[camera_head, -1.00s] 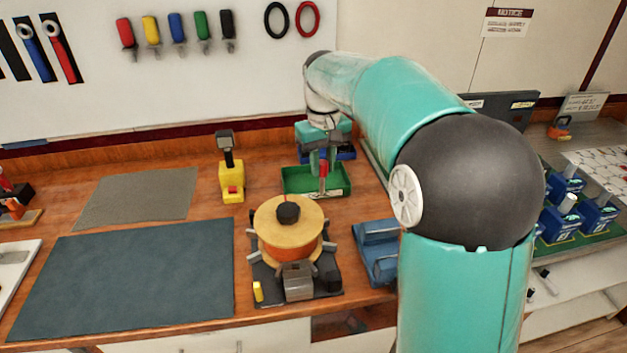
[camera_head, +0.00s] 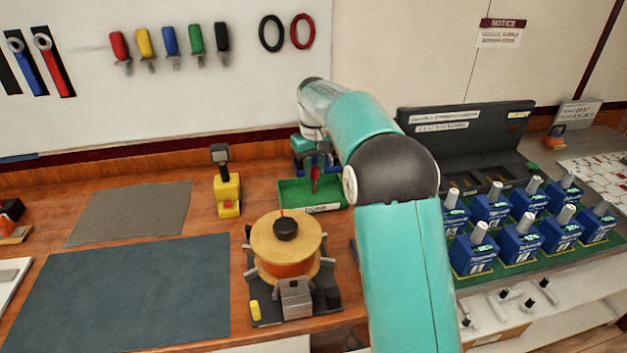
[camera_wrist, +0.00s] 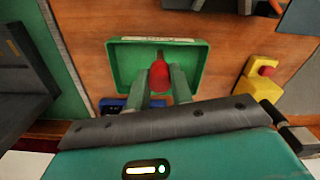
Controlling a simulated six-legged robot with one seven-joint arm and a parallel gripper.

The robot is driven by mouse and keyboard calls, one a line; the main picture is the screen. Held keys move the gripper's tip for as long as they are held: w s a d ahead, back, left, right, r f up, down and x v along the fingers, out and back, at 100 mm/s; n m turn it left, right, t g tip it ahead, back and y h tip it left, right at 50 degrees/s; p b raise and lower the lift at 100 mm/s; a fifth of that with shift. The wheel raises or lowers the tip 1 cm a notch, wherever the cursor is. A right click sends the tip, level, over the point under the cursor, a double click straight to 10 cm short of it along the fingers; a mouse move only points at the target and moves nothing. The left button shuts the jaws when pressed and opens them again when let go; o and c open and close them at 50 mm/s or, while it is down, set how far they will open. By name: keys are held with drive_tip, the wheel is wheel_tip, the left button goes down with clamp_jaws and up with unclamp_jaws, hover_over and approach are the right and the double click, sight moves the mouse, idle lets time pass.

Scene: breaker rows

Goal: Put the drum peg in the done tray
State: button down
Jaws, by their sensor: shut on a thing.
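The drum peg shows a red grip (camera_wrist: 159,75) in the wrist view, with a thin metal part beyond it. It also shows as a red upright shape in the head view (camera_head: 315,178). My gripper (camera_wrist: 161,82) is shut on the red grip, one finger on each side. It points down over the green done tray (camera_wrist: 199,62), which stands on the bench in the head view (camera_head: 289,196). The peg appears within the tray's outline. I cannot tell whether its lower end touches the tray floor.
A cable drum (camera_head: 288,240) on a dark stand is in front of the tray. A yellow device with a red button (camera_head: 228,195) stands left of it. Several blue breakers (camera_head: 472,253) fill the right side. A blue-grey mat (camera_head: 130,295) lies clear at left.

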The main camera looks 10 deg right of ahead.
sight(314, 181)
drive_tip(key=shift+w+d+f, duration=0.15)
drive_tip(key=shift+w+f, duration=0.9)
drive_tip(key=shift+f, duration=0.15)
drive_tip(key=shift+w+f, duration=0.3)
drive_tip(key=shift+f, duration=1.6)
drive_tip(key=shift+f, duration=0.15)
drive_tip(key=c, duration=1.2)
unclamp_jaws()
drive_tip(key=shift+c, duration=0.2)
wheel_tip(314, 181, up, 12)
drive_tip(key=shift+r, duration=0.2)
